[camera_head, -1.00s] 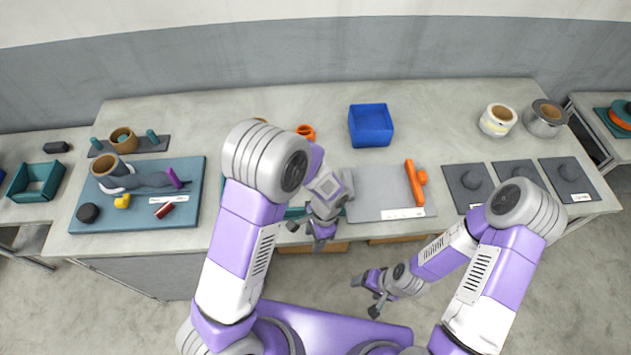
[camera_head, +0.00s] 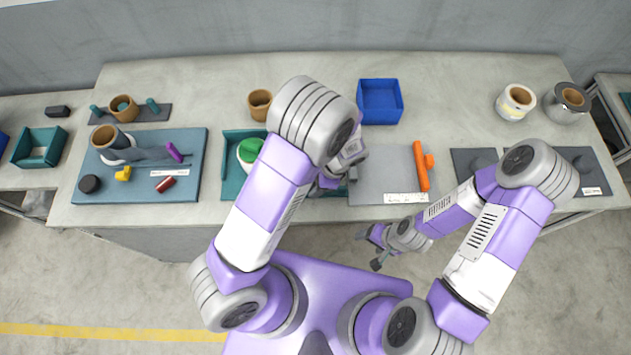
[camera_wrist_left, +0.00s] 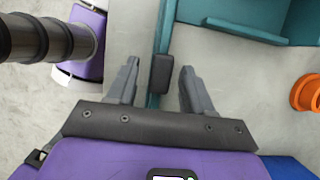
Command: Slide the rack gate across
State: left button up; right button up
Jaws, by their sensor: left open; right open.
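A teal rack or tray (camera_head: 232,170) stands at the front middle of the table, partly hidden behind my left arm. In the left wrist view its teal wall (camera_wrist_left: 165,25) carries a small dark block (camera_wrist_left: 160,73), which looks like a gate handle. My left gripper (camera_wrist_left: 158,66) is open, with one finger on each side of the block and a gap showing on both sides. In the head view this gripper is mostly hidden by its own arm. My right gripper (camera_head: 374,250) is open and empty, in front of the table edge.
A green and white round thing (camera_head: 249,152) sits in the teal tray. A blue box (camera_head: 381,101) stands behind, and a grey plate (camera_head: 378,175) with an orange bar (camera_head: 421,166) lies to the right. An orange ring-like thing (camera_wrist_left: 309,93) shows beside the tray.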

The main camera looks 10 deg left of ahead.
pick_arm(q)
jog(key=shift+w+f, duration=0.1)
jog(key=shift+c, duration=0.5)
grip_shut()
